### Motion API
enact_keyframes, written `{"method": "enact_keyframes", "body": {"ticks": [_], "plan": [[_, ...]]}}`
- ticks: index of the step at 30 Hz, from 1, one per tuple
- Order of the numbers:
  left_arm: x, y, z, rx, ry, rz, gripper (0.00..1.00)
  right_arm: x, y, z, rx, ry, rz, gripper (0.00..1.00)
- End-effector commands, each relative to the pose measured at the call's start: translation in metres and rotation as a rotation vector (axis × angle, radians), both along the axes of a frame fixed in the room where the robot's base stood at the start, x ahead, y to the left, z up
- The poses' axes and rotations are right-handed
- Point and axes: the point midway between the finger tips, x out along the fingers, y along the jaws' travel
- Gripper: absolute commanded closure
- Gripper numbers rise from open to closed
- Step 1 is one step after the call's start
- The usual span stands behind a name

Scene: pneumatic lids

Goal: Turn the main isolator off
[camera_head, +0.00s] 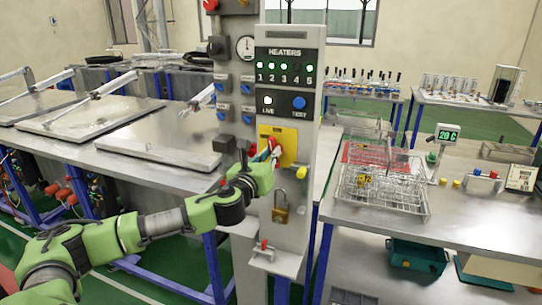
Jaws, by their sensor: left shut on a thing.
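The main isolator is on the grey panel column, with a yellow plate (286,143) below the HEATERS panel. A red handle (274,146) shows in front of the plate, partly hidden by my gripper. My left gripper (268,155), on the green arm from the lower left, is at the plate and shut on the red handle. The fingers are small in the view and the handle's exact angle is hard to tell. My right gripper is not in view.
The HEATERS panel (285,67) has several lit green lamps, a white LIVE lamp and a blue TEST button. A brass padlock (281,210) hangs below the isolator. A wire rack (380,190) stands on the right bench. Steel lids (90,116) cover the left bench.

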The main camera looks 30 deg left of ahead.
Motion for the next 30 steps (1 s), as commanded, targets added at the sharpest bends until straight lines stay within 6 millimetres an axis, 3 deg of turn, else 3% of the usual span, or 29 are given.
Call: {"method": "enact_keyframes", "body": {"ticks": [30], "plan": [[-0.001, 0.006, -0.005, -0.935, -0.226, 0.002, 1.00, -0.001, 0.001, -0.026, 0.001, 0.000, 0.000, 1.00]]}}
